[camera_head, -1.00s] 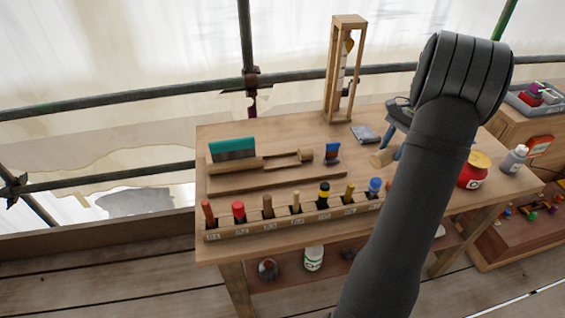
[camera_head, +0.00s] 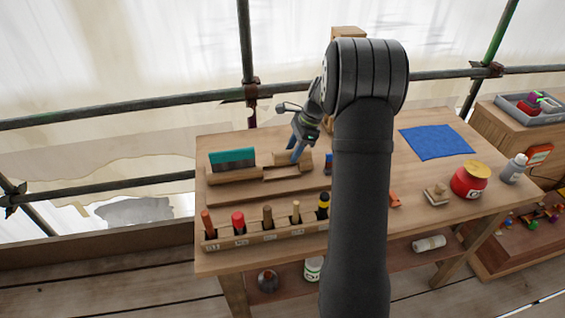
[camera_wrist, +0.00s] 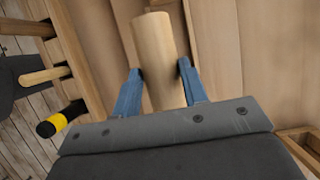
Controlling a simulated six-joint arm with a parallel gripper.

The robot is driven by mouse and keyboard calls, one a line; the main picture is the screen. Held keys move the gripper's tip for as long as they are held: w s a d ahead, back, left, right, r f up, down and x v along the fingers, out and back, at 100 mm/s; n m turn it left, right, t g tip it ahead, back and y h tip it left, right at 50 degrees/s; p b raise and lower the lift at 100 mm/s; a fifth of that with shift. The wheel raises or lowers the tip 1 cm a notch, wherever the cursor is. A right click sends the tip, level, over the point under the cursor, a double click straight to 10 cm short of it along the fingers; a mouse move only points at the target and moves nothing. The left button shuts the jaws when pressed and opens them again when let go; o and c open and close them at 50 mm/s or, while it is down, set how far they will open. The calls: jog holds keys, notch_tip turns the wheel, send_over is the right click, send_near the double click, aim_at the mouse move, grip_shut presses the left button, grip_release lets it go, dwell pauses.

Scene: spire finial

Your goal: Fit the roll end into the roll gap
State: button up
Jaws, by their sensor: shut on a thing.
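The roll end is a short pale wooden cylinder, clear in the wrist view (camera_wrist: 157,55) between two blue fingers. My gripper (camera_wrist: 160,72) is shut on it. In the head view, my gripper (camera_head: 296,154) is over the right part of the wooden roll stand, and the roll end (camera_head: 280,158) shows partly beside the fingers. The roll (camera_head: 235,176) lies along the stand, with the roll gap (camera_head: 281,174) to its right, just below the held piece. I cannot tell whether the roll end touches the gap.
A teal-topped scraper (camera_head: 232,157) stands behind the roll. A rack (camera_head: 255,236) of several handled tools runs along the front edge. A blue cloth (camera_head: 437,142), a red jar (camera_head: 470,181) and a white bottle (camera_head: 514,168) are at right. My arm hides the table's middle.

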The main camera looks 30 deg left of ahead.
jog(key=a, duration=0.1)
jog(key=a+f, duration=0.2)
jog(key=shift+s+a+f, duration=0.15)
jog(key=shift+s+a, duration=0.15)
jog(key=shift+a, duration=0.1)
jog(key=shift+f, duration=1.95)
jog(key=o, duration=1)
jog(key=shift+f, duration=0.15)
jog(key=v, duration=1.2)
